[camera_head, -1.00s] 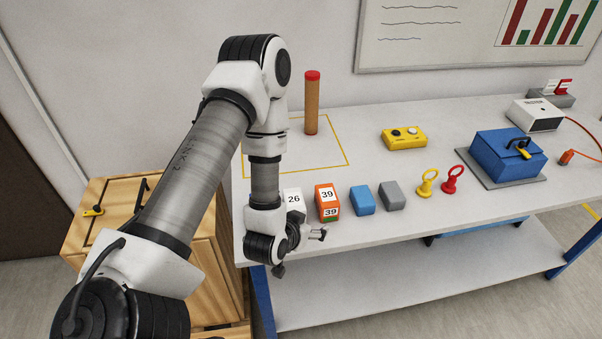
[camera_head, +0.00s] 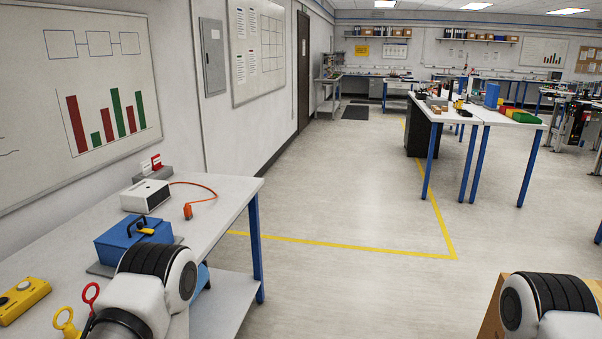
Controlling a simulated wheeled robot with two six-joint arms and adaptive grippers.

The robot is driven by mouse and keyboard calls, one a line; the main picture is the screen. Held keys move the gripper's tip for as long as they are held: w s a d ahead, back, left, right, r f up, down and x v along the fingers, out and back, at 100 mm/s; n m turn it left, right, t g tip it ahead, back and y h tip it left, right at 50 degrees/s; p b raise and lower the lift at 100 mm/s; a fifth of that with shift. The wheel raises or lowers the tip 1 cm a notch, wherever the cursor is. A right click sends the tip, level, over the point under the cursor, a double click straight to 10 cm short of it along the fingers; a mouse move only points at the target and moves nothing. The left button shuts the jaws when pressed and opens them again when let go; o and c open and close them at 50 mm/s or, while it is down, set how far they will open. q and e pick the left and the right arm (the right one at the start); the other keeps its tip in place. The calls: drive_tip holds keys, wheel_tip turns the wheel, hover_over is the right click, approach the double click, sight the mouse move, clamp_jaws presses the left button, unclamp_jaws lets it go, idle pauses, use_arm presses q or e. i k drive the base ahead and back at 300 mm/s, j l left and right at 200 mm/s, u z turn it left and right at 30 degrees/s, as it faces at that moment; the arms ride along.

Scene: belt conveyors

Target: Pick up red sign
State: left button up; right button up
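A small red sign (camera_head: 156,161) stands upright beside a white one (camera_head: 146,167) in a grey holder (camera_head: 153,175). The holder is at the back of the white-topped table (camera_head: 222,196), close to the wall. The sign is small in the view and its markings are too small to read. Parts of my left arm show at the lower left, in front of the table, and part of my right arm shows at the lower right. Neither gripper is in view.
A white box (camera_head: 145,196) with an orange cable and plug (camera_head: 188,211) sits in front of the holder. Open floor lies right of the table.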

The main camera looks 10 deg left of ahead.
sight(156, 162)
drive_tip(key=i+l, duration=0.1)
drive_tip(key=i, duration=1.5)
drive_tip(key=i+l, duration=0.1)
drive_tip(key=i, duration=1.5)
drive_tip(key=i+u, duration=0.2)
drive_tip(key=i, duration=0.3)
drive_tip(key=i+u, duration=0.15)
drive_tip(key=i, duration=0.35)
drive_tip(key=i+l+u, duration=0.2)
drive_tip(key=i, duration=0.25)
drive_tip(key=i+l+u, duration=0.15)
drive_tip(key=i, duration=0.35)
drive_tip(key=i+l+u, duration=0.2)
drive_tip(key=i, duration=0.25)
